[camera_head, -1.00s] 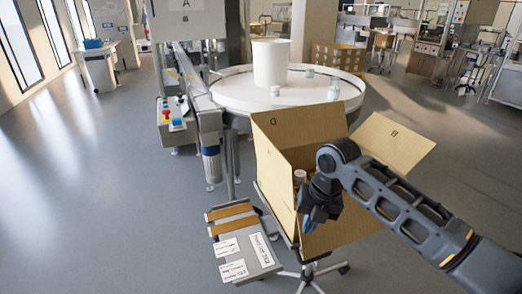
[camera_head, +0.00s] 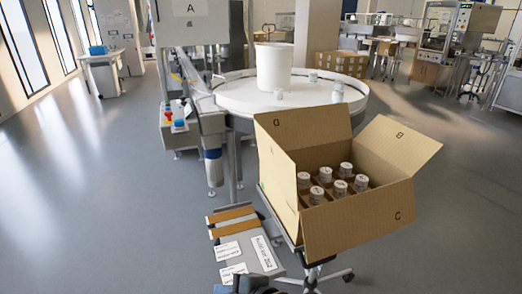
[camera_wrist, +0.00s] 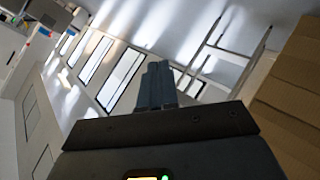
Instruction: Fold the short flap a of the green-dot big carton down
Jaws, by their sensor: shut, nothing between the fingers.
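The big carton (camera_head: 360,229) stands open on a wheeled stand, with several white-capped jars (camera_head: 325,174) inside. My gripper (camera_wrist: 157,85) is shut and empty in the wrist view, with cardboard (camera_wrist: 292,95) at the right, apart from the fingertips. Only dark parts of my arm show at the head view's bottom edge.
A round white table (camera_head: 290,94) with a white drum (camera_head: 274,66) and small jars stands behind the carton. A grey surface with labels (camera_head: 240,250) lies left of the carton. A conveyor (camera_head: 200,110) is at the back left. Open floor lies at the left.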

